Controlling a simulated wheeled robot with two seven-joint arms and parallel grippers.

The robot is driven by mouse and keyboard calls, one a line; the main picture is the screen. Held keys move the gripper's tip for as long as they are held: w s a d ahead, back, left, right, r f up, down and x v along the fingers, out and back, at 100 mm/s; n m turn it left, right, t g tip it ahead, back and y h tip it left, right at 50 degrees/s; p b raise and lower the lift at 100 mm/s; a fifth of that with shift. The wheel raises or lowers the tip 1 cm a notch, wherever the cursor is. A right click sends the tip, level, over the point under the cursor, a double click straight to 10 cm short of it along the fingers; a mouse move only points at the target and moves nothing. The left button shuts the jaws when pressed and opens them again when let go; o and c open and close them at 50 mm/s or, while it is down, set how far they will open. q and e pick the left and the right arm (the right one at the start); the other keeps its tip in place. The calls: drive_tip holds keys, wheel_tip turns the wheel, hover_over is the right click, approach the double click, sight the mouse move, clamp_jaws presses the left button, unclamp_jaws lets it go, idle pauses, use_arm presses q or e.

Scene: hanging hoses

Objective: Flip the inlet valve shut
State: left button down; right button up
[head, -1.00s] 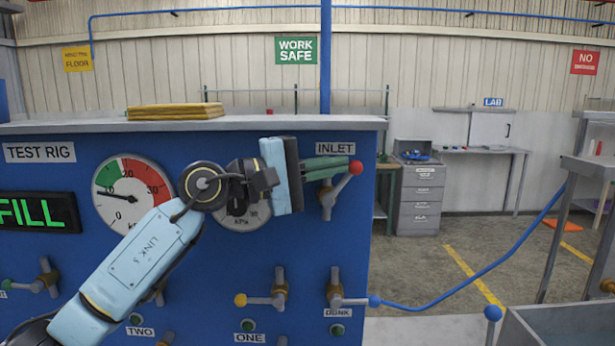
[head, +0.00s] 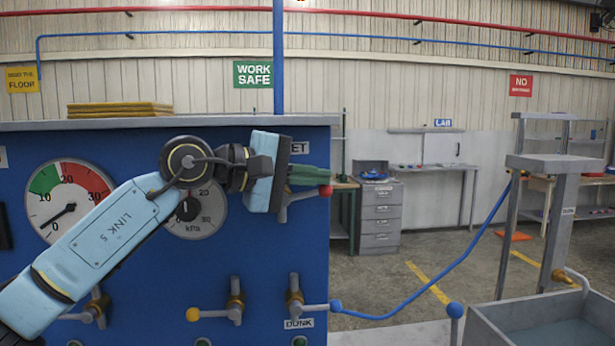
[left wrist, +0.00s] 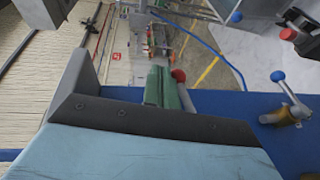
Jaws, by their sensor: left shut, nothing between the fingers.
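The inlet valve's lever shows on the blue panel in the head view, its red knob (head: 326,190) at the right. The grey lever lies close to level, tilted slightly up toward the knob. My left gripper (head: 326,176) is in front of the valve, its green fingers shut and empty. The fingertips are at the top of the red knob and seem to touch it. In the left wrist view the knob (left wrist: 178,75) shows right beside the fingers (left wrist: 160,80). My gripper hides most of the INLET label and part of the valve body. My right gripper is out of view.
Below are a yellow-knobbed valve (head: 193,314) and a blue-knobbed valve (head: 335,305) labelled DUNK. A blue hose (head: 432,285) runs rightward from near there. A tank (head: 545,320) stands at the lower right. A pressure gauge (head: 70,205) has its needle near 0.

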use_arm(q)
drive_tip(key=shift+d+f, duration=0.15)
drive_tip(key=shift+f, duration=0.2)
drive_tip(key=shift+d, duration=0.1)
idle(0.5)
drive_tip(key=b+v, duration=0.2)
drive_tip(key=v, duration=1.1)
drive_tip(key=shift+s, duration=0.1)
